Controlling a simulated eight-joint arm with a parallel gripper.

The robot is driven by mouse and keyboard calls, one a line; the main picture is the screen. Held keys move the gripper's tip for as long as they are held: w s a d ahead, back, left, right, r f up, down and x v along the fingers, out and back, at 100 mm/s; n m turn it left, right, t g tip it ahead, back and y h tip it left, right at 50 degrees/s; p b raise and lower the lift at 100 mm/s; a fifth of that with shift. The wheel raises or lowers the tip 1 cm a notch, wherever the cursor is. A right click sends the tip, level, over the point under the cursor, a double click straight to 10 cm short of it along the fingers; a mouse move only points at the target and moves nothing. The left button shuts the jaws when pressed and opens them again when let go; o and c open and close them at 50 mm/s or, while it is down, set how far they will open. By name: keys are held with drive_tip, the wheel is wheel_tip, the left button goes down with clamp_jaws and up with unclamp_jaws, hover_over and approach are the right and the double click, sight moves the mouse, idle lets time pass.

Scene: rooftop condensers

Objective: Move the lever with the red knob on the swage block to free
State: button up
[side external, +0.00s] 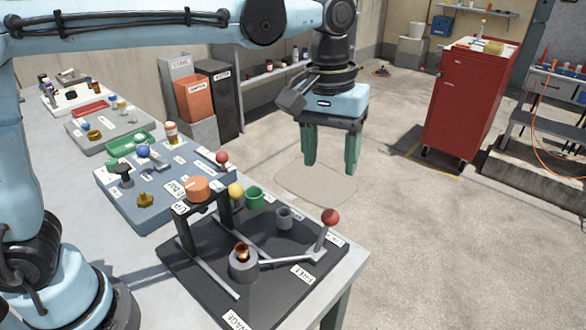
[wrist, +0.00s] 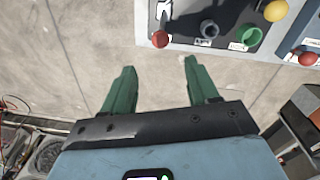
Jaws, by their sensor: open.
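The swage block (side external: 205,262) is a dark plate at the near end of the bench. Its lever with the red knob (side external: 330,216) stands at the plate's right corner, beside a partly hidden label. The label FREE (side external: 303,274) is on the plate's front right edge, apart from the knob. In the wrist view the red knob (wrist: 160,40) shows at the plate's corner, beyond the fingertips. My gripper (side external: 331,166) has two green fingers, open and empty, pointing down over the floor past the bench edge. It also shows in the wrist view (wrist: 160,66).
On the plate are a grey cup (side external: 284,218), a green cup (side external: 254,197), a black frame with an orange top (side external: 197,189) and a grey cylinder (side external: 243,264). A blue-grey board (side external: 160,190) with another red knob (side external: 222,157) lies behind. Open floor surrounds my gripper.

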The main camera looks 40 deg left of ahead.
sight(330, 211)
drive_tip(key=f, duration=0.8)
drive_tip(key=d+f, duration=0.1)
drive_tip(key=f, duration=0.3)
drive_tip(key=shift+w, duration=0.1)
drive_tip(key=shift+a, duration=0.1)
clamp_jaws()
